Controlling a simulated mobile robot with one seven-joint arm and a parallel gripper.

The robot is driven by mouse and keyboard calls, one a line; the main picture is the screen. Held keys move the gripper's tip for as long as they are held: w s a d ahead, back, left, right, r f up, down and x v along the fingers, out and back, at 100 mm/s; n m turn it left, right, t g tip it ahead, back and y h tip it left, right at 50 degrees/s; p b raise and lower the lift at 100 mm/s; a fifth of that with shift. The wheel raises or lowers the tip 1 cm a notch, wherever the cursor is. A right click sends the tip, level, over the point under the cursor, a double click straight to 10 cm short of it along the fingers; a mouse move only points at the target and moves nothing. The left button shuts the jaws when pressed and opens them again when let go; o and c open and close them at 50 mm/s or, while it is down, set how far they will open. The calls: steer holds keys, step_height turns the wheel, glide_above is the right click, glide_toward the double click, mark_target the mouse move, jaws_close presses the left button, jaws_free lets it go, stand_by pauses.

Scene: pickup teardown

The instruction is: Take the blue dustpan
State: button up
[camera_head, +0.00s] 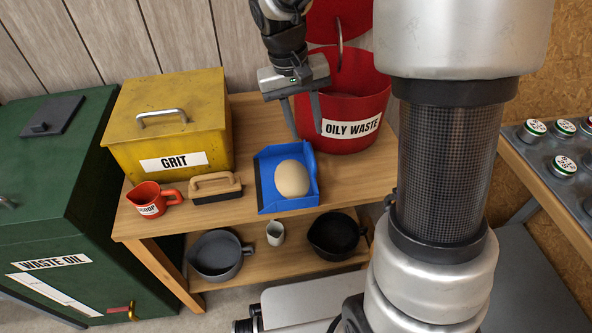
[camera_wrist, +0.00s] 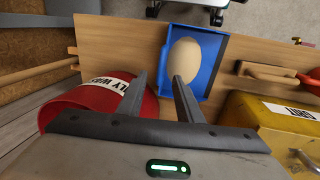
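The blue dustpan (camera_head: 267,190) lies on the wooden bench top, near its front edge. A smooth beige egg-shaped thing (camera_head: 292,178) sits in it and hides much of its floor. In the wrist view the dustpan (camera_wrist: 217,48) is beyond my fingertips, with the beige thing (camera_wrist: 184,58) in its middle. My gripper (camera_head: 304,117) is open and empty, above and behind the dustpan, in front of the red bin. Its two fingers also show apart in the wrist view (camera_wrist: 160,82). I cannot make out a handle on the dustpan.
The red OILY WASTE bin (camera_head: 362,108) stands close behind the dustpan, lid raised. A wooden-handled brush (camera_head: 215,188), a red jug (camera_head: 149,199) and the yellow GRIT box (camera_head: 170,124) are to the left. Dark pans (camera_head: 215,256) stand on the shelf below. Some bench (camera_head: 345,178) is bare right of the dustpan.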

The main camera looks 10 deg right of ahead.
mark_target(310, 152)
steer(key=f+b, duration=0.1)
steer(key=f, duration=0.2)
steer(key=d+f+b, duration=0.1)
steer(key=f, duration=0.2)
steer(key=d+f+b, duration=0.1)
steer(key=f, duration=0.3)
steer(key=shift+w+f, duration=0.1)
steer(key=shift+w, duration=0.1)
steer(key=shift+a, duration=0.1)
jaws_close()
